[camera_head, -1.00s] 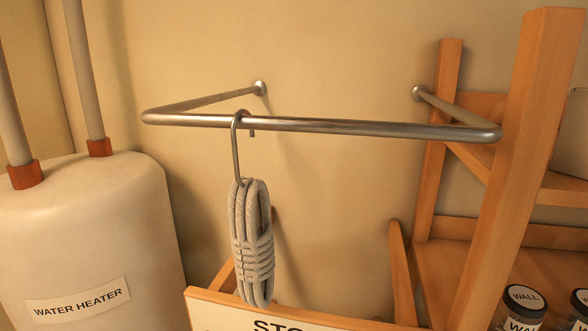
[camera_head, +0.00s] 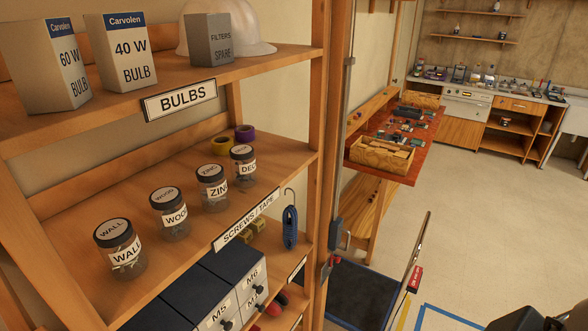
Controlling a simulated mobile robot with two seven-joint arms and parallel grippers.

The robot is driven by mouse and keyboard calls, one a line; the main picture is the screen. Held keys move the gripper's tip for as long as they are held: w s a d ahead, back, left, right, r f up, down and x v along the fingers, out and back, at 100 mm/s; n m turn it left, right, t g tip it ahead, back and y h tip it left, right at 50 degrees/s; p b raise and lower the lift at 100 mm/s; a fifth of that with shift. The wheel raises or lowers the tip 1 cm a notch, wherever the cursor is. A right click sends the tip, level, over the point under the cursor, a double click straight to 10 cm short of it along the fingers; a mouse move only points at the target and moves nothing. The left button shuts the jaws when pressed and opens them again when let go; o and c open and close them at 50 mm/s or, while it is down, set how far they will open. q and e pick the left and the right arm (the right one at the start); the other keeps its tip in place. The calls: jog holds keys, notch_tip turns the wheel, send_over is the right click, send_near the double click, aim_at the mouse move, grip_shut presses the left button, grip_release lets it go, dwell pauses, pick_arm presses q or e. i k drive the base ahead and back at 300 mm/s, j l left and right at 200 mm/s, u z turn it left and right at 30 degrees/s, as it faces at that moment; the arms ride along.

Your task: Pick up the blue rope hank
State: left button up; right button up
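A blue rope hank (camera_head: 290,228) hangs upright from a thin metal hook (camera_head: 289,195) at the right end of the shelving unit, just right of the SCREWS / TAPE label. Neither of my grippers shows in the head view.
The wooden shelving unit (camera_head: 200,124) holds boxes, a white helmet (camera_head: 265,40) and several jars. Drawers (camera_head: 236,270) are below. A red-topped bench (camera_head: 415,150) with a wooden tray (camera_head: 382,156) stands behind. A dark blue platform (camera_head: 362,295) lies below; open floor (camera_head: 490,215) is at right.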

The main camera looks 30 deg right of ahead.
aim_at(289, 224)
jog(key=z, duration=0.75)
jog(key=i+l+u, duration=0.25)
jog(key=u, duration=0.15)
jog(key=i+l+u, duration=0.7)
jog(key=l+u, duration=0.15)
jog(key=i+l+u, duration=0.2)
jog(key=l+u, duration=0.2)
jog(key=l, duration=0.2)
